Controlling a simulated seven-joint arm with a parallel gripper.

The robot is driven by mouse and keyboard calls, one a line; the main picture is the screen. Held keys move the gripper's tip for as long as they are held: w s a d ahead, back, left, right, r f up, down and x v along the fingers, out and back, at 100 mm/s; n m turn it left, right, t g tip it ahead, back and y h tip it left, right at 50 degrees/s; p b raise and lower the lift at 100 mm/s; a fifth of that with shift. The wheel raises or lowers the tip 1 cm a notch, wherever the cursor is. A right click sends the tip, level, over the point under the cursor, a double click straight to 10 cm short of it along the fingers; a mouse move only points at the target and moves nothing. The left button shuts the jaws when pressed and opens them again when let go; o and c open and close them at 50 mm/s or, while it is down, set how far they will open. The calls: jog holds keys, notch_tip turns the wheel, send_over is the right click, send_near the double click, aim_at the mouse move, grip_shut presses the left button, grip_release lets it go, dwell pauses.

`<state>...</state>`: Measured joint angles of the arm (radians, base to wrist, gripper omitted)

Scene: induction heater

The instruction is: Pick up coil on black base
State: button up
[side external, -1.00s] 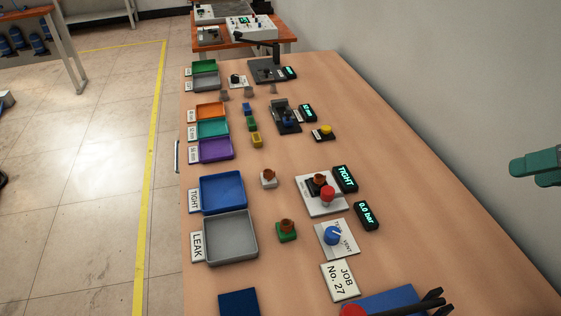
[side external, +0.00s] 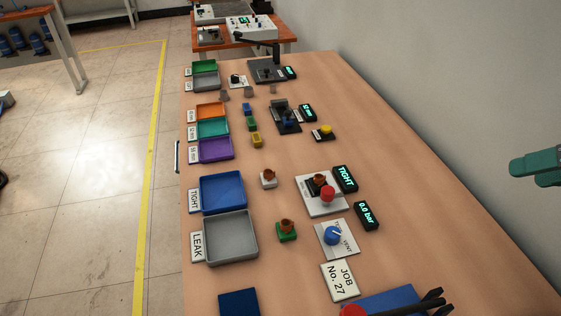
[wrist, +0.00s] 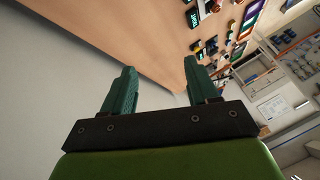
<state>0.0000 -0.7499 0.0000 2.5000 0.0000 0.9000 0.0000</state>
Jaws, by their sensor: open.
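A copper-coloured coil on a black base (side external: 319,181) sits on a white test plate (side external: 311,207) in the side external view, just behind a red knob (side external: 328,195) and beside a display reading TIGHT (side external: 345,178). Similar copper-coloured coils stand to its left, one on a white base (side external: 268,179) and one on a green base (side external: 287,230). My gripper's teal fingers (side external: 537,165) show at the right edge, well away from the coils. In the wrist view my gripper (wrist: 159,67) is open with nothing between its fingers.
A blue tray (side external: 202,208) marked TIGHT and a grey tray (side external: 206,258) marked LEAK lie on the left. A blue vent knob plate (side external: 337,252) and a 0.0 bar display (side external: 367,215) are nearby. The right part of the table (side external: 430,200) is clear, before a wall.

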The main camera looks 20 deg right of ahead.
jog(key=shift+o, duration=1.3)
jog(key=n+g+h, duration=0.2)
jog(key=g+h, duration=0.1)
jog(key=g, duration=0.1)
send_over(319, 175)
jog(key=s, duration=0.1)
jog(key=f, duration=1.6)
jog(key=shift+s+a+f, duration=0.1)
jog(key=shift+a+f, duration=0.15)
jog(key=shift+s+x, duration=0.15)
jog(key=shift+x, duration=1.4)
jog(key=shift+s+x, duration=0.15)
jog(key=shift+x, duration=1.45)
